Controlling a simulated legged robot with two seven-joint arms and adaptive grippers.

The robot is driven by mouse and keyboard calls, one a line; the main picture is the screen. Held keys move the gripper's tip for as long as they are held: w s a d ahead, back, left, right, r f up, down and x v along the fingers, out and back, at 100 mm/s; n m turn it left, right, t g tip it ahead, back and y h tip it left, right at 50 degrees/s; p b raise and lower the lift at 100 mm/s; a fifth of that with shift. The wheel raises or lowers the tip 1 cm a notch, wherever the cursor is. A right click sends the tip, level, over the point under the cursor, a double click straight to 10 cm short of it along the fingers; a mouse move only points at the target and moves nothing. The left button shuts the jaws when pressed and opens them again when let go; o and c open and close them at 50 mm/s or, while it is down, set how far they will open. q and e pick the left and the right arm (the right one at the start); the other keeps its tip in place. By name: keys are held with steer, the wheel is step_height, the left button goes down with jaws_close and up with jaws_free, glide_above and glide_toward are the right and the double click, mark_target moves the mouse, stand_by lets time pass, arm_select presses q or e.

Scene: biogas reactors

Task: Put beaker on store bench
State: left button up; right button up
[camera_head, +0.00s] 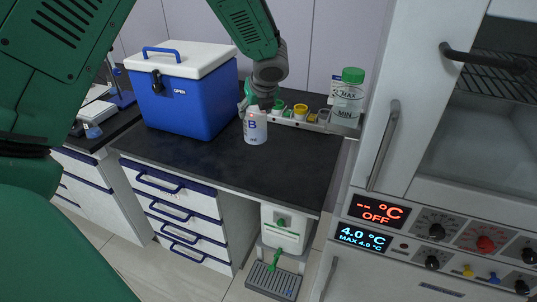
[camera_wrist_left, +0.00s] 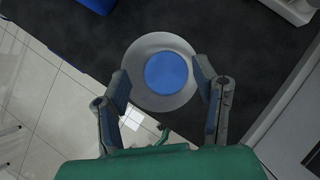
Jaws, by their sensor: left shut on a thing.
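The beaker (camera_head: 255,131), pale with a blue letter B on its side, is upright at the dark bench top (camera_head: 285,165), right of the blue cool box. My left gripper (camera_head: 257,106) reaches down from above and is shut on its upper part. In the left wrist view the beaker (camera_wrist_left: 140,48) is seen from above, with a round blue surface inside its pale rim. The fingers of my left gripper (camera_wrist_left: 162,80) lie on either side of it. I cannot tell whether its base touches the bench. My right gripper is not in view.
A blue cool box (camera_head: 185,100) with a white lid stands left of the beaker. Behind are a rack (camera_head: 300,122) with coloured caps and a green-capped bottle (camera_head: 347,98). A tall oven and fridge unit (camera_head: 400,215) borders the right. The bench's front middle is clear.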

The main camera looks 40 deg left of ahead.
mark_target(257, 138)
arm_select(q)
step_height(257, 138, down, 10)
steer(key=shift+w+r+b, duration=0.1)
steer(key=shift+r+b, duration=0.05)
steer(key=shift+b, duration=0.45)
steer(key=o, duration=1.6)
steer(key=shift+c, duration=0.2)
